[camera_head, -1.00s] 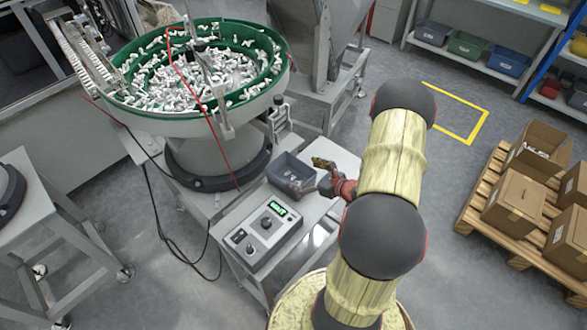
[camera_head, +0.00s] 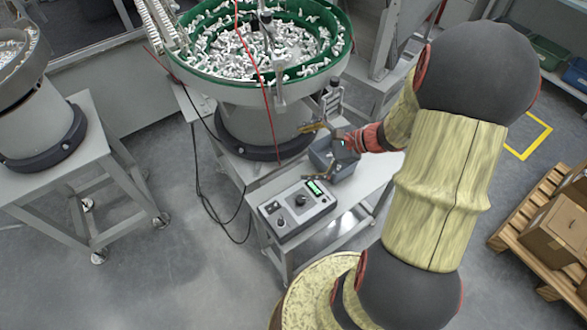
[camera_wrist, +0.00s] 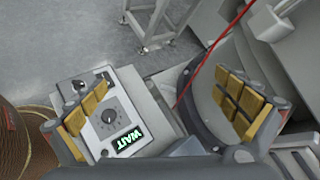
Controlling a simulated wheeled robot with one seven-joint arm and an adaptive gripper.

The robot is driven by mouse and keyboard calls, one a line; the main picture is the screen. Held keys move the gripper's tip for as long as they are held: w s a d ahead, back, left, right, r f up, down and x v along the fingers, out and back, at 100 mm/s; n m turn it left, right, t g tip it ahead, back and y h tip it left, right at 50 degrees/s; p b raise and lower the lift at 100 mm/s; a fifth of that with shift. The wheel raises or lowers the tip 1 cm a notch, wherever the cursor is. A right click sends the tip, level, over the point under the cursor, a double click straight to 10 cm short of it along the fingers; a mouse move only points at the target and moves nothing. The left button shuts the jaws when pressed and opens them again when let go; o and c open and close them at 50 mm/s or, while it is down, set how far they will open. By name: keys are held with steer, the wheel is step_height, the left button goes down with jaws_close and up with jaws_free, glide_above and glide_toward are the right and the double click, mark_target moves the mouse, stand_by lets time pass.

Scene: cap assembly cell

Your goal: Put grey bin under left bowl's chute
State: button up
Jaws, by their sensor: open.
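The grey bin (camera_head: 346,170) stands on the small work table behind the control box, close to the base of the middle bowl. My gripper (camera_head: 316,154) is open above the bin, its fingers spread apart, and hides part of it. I cannot tell whether it touches the bin. In the wrist view, my open gripper (camera_wrist: 168,112) shows the control box and bowl base below; I cannot make out the bin there. The left bowl (camera_head: 20,62) is cut off by the left edge, on its own stand; I cannot make out its chute.
The control box (camera_head: 297,207) reads WAIT in the wrist view (camera_wrist: 108,122). The middle bowl (camera_head: 258,92), full of white parts, rises behind the bin, with a red cable hanging down. Open floor (camera_head: 150,265) lies between the stands. A pallet with cartons (camera_head: 560,230) stands right.

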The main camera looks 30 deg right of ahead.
steer(key=s+a+r+n+g+h, duration=0.1)
steer(key=s+a+r+n+g, duration=0.25)
steer(key=a+r+n, duration=0.2)
steer(key=s+a+r+n+g+h, duration=0.2)
steer(key=s+a+r+n, duration=0.25)
steer(key=a+n, duration=0.25)
steer(key=s+r+n+t+h, duration=0.3)
steer(key=s+r+n+h, duration=0.1)
steer(key=s+r+n, duration=0.3)
step_height(320, 180, up, 2)
steer(key=shift+a+n+h, duration=0.25)
steer(key=shift+n+h, duration=0.15)
steer(key=shift+n, duration=0.55)
steer(key=shift+c, duration=1.1)
